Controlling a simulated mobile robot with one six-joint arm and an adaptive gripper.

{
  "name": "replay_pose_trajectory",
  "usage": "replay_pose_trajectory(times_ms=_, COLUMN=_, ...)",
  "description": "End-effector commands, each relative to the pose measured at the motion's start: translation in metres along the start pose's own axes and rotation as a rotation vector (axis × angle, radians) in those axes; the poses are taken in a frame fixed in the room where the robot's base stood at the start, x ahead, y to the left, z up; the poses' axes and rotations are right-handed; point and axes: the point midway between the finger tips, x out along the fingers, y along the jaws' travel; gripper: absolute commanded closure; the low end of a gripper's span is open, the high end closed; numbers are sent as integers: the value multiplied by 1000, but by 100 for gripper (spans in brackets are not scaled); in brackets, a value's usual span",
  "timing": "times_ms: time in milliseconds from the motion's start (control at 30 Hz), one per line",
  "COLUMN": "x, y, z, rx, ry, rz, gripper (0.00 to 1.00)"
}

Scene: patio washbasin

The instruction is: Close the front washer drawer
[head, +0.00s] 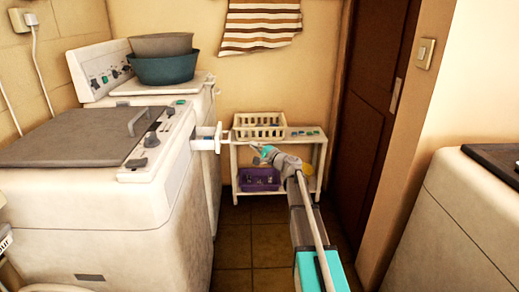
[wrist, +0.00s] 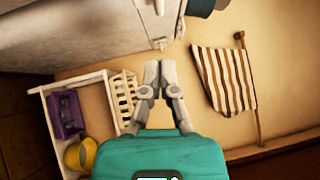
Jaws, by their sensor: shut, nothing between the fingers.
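A white washer drawer (head: 206,144) sticks out of the front of the white washer (head: 213,182) that carries the bowls, just below its top. In the wrist view a pale protruding part, likely this drawer (wrist: 158,22), is beyond my fingertips. My gripper (head: 246,145) is to the right of the drawer in the head view, at about its height, and small there. In the wrist view my gripper (wrist: 160,76) has its fingertips together and empty, with a visible gap to the pale part. The inside of the drawer is mostly hidden.
A nearer washer (head: 95,220) with a grey lid stands at left. A white shelf (head: 306,150) with a basket (head: 259,120) and a purple bin (head: 260,179) stands behind my gripper. Stacked bowls (head: 162,68) sit on the far washer. Tiled floor between the machines is open.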

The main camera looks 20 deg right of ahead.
Motion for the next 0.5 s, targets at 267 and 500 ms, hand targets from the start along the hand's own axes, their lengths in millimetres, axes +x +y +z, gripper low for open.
replay_pose_trajectory(times_ms=267, x=47, y=-1, z=-1, rx=-1, ry=-1, rz=0, gripper=100)
replay_pose_trajectory(times_ms=500, x=68, y=-1, z=18, rx=-1, ry=0, rz=0, gripper=100)
